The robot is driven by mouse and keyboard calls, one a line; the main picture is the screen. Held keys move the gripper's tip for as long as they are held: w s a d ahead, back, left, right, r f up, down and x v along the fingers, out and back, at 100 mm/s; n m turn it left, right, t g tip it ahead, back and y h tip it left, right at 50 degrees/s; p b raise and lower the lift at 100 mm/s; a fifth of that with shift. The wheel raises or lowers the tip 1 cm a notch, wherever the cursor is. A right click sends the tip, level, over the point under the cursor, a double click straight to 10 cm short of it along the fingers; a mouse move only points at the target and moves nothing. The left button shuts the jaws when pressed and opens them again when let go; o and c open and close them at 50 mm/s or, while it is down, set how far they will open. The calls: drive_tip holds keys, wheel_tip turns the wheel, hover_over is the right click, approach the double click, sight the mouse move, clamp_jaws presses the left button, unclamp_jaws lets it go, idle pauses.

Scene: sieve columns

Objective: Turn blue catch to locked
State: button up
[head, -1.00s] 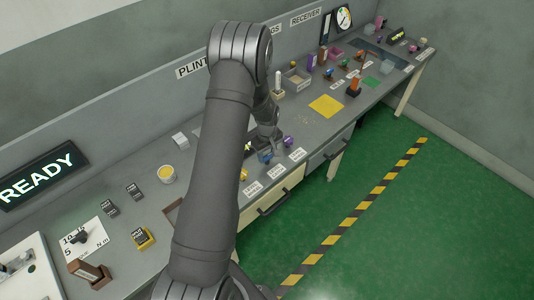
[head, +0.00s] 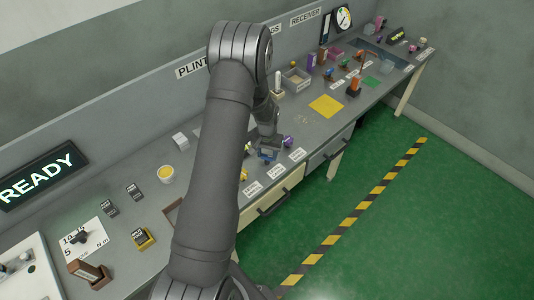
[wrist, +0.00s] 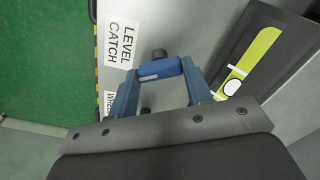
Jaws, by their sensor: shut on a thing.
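The blue catch (wrist: 160,70) shows in the wrist view as a short blue bar between my fingertips, beside the printed "LEVEL CATCH" label (wrist: 121,43). My gripper (wrist: 159,71) is shut on it, one finger at each end. In the head view my gripper (head: 268,150) is down at the bench's front part, behind the row of labels. The catch is mostly covered by the fingers there. I cannot read from these frames which position the catch is turned to.
A dark-framed yellow-green level vial (wrist: 248,62) lies right of the fingers in the wrist view. A purple knob (head: 288,141) stands close right of my gripper in the head view, and a yellow part (head: 243,174) to its left. A yellow square (head: 326,106) lies further along the bench.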

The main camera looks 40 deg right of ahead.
sight(267, 156)
drive_tip(key=m, duration=0.6)
idle(0.6)
drive_tip(key=o, duration=1)
wheel_tip(267, 156, up, 17)
drive_tip(key=shift+r, duration=0.2)
